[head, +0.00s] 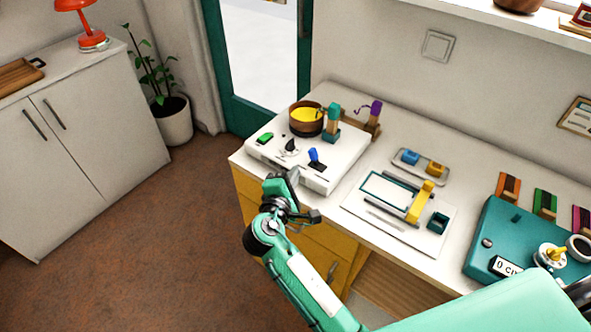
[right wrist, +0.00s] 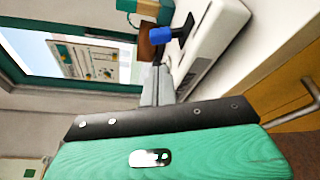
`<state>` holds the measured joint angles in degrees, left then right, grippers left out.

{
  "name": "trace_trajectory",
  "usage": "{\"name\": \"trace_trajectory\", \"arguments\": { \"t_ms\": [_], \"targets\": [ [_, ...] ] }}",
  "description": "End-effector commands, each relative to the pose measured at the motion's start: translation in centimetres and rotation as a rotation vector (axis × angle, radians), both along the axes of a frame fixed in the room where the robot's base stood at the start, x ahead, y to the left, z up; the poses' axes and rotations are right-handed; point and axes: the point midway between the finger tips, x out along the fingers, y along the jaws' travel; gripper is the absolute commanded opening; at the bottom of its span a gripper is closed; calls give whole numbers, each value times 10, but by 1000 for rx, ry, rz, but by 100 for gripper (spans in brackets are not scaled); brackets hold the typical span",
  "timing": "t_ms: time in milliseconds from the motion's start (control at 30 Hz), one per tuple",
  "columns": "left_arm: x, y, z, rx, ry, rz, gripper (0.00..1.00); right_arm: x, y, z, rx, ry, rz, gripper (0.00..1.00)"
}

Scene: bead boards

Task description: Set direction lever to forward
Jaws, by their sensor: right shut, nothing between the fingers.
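A white machine box (head: 335,175) stands on the left end of the worktop. A lever with a blue handle (head: 313,155) stands up from a dark plate on its top, near the front edge; I take it to be the direction lever. Its markings are too small to read. My right gripper (head: 293,174) is shut and empty at the box's front edge, just in front of the lever. In the right wrist view the blue handle (right wrist: 160,35) shows just past the fingertips (right wrist: 163,72); I cannot tell whether they touch. My left gripper is not in view.
The box also carries a green switch (head: 265,138), a black knob (head: 290,147) and a round bowl with yellow inside (head: 305,118). A white board with a yellow bar (head: 420,200) lies to the right, then a teal device (head: 490,242). Floor to the left is clear.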

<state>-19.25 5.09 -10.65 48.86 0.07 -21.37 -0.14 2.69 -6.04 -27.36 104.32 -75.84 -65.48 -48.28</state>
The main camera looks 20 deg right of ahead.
Motion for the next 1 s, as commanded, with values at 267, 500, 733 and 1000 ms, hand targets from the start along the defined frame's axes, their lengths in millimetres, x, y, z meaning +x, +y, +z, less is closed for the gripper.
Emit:
{"name": "trace_trajectory", "arguments": {
  "t_ms": [267, 500, 733, 1000],
  "targets": [
    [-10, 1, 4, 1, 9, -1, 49, 43, -30, -5, -4, 0, -1, 0],
    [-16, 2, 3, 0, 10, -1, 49, 63, -43, -10, -1, 0, -1, 0],
    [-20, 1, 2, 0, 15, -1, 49, 65, -45, -11, -1, 1, 0, 0],
    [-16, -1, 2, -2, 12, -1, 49, 65, -48, -11, 2, -4, -1, 0]
  ]
}}
